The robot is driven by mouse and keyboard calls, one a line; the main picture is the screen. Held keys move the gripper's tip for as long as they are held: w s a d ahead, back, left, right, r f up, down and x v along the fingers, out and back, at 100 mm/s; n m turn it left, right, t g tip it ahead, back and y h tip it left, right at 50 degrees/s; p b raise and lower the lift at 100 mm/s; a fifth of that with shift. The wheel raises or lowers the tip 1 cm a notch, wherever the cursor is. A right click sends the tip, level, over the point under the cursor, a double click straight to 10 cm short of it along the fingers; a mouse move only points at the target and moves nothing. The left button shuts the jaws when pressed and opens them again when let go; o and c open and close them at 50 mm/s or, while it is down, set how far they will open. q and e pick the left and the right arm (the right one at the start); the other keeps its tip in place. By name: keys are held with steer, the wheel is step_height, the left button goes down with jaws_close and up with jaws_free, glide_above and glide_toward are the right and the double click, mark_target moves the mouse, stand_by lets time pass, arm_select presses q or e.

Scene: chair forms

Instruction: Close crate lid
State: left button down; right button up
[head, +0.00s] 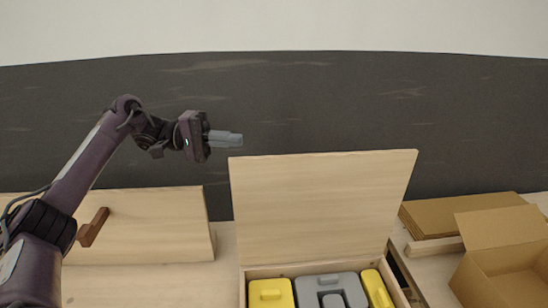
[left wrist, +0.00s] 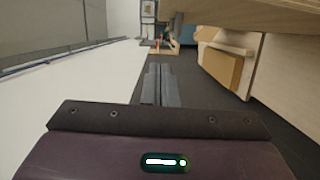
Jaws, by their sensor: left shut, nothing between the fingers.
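A wooden crate (head: 243,289) stands at the front middle of the head view with its lid (head: 322,205) raised up at the back. Yellow and grey pieces (head: 271,292) lie inside it. My left gripper (head: 240,140) is shut and empty, just above and left of the lid's top left corner, pointing right. In the left wrist view its shut fingers (left wrist: 160,85) point ahead past a wooden board edge at the upper right. My right gripper is not in view.
A wooden panel (head: 165,225) with a brown handle (head: 93,228) is at the left behind my arm. An open cardboard box (head: 505,262) and flat cardboard sheets (head: 460,214) are at the right. The space above the lid is clear.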

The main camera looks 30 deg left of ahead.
arm_select(q)
steer(key=d+p, duration=0.6)
steer(key=d, duration=0.5)
steer(key=shift+w+d+f, duration=0.2)
steer(key=shift+w+f, duration=0.1)
steer(key=shift+f, duration=0.05)
